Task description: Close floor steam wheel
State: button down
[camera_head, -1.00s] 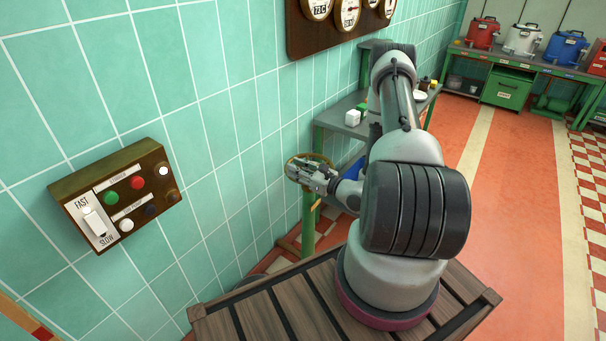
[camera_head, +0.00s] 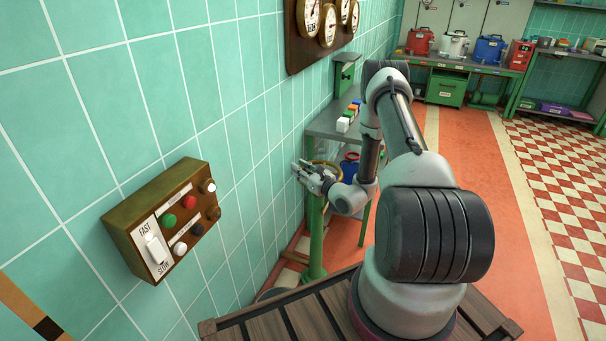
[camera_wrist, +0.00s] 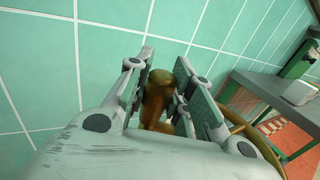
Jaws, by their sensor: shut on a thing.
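The steam wheel (camera_head: 327,164) is a brass ring on top of a green floor post (camera_head: 316,235) beside the tiled wall. My gripper (camera_head: 302,172) is at the wheel's left side, near the wall. In the wrist view, my gripper (camera_wrist: 166,80) is shut on a brass, knob-like part of the wheel (camera_wrist: 157,92), which stands between the two fingers. The curved brass rim (camera_wrist: 244,128) shows to the right, behind the fingers. The gripper hides part of the wheel in both views.
A control box (camera_head: 165,220) with a switch and several buttons is on the left wall. A grey side table (camera_head: 328,122) with small blocks stands behind the wheel. Gauges (camera_head: 327,25) hang above. The floor to the right is clear.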

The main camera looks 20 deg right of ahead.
jog(key=shift+w, duration=0.15)
dwell(0.3)
jog(key=c, duration=1.2)
grip_release()
jog(key=shift+c, duration=0.2)
jog(key=v, duration=1.2)
jog(key=shift+a, duration=0.1)
